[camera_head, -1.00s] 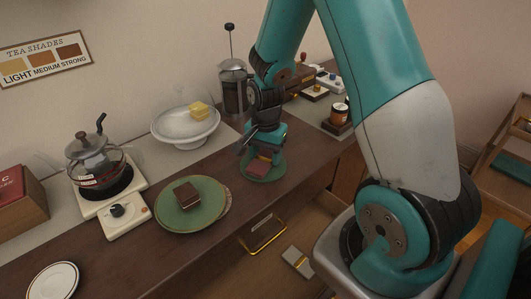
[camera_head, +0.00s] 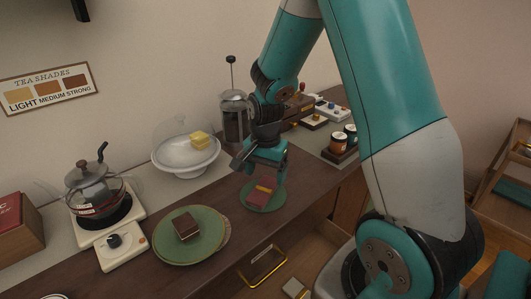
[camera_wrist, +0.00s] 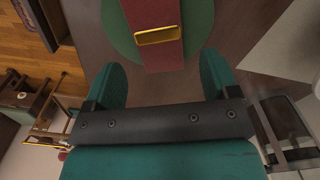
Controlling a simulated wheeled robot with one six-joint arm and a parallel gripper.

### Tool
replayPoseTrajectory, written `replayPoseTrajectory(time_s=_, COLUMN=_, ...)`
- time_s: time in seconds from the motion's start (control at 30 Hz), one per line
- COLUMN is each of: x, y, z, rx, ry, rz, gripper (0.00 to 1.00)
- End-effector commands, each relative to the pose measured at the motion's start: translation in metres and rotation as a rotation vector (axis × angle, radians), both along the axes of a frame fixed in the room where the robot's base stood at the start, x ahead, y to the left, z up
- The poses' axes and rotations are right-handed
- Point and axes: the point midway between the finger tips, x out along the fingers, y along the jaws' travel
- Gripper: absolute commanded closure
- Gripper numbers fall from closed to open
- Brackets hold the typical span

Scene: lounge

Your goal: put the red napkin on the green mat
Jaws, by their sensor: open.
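The red napkin (camera_head: 258,196) lies folded on the round green mat (camera_head: 276,204) on the dark wooden counter, with a gold ring (camera_head: 264,188) around it. My gripper (camera_head: 266,172) is above the napkin, apart from it. In the wrist view the red napkin (camera_wrist: 158,62) runs between my open gripper's fingers (camera_wrist: 161,78) in the picture. The green mat (camera_wrist: 199,22) shows on both sides of it there, and the gold ring is near the top. The jaws hold nothing.
A green plate (camera_head: 205,245) with a layered cake slice (camera_head: 186,226) stands left of the mat. A French press (camera_head: 235,118) and a domed cake stand (camera_head: 186,155) are behind. An open drawer (camera_head: 310,255) is below the counter's front. Two jars (camera_head: 338,143) stand right.

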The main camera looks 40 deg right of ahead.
Motion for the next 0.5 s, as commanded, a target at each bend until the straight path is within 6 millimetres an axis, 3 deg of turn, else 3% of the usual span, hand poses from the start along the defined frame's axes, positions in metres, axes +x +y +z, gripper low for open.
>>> replayPoseTrajectory(time_s=0.2, x=0.001, y=0.000, z=0.050, rx=-0.001, ry=-0.005, rz=0.000, gripper=0.19)
replayPoseTrajectory(time_s=0.43, x=0.000, y=0.001, z=0.079, rx=0.001, ry=-0.002, rz=0.006, gripper=0.19)
replayPoseTrajectory(time_s=0.5, x=-0.003, y=0.012, z=0.088, rx=0.012, ry=-0.012, rz=0.069, gripper=0.19)
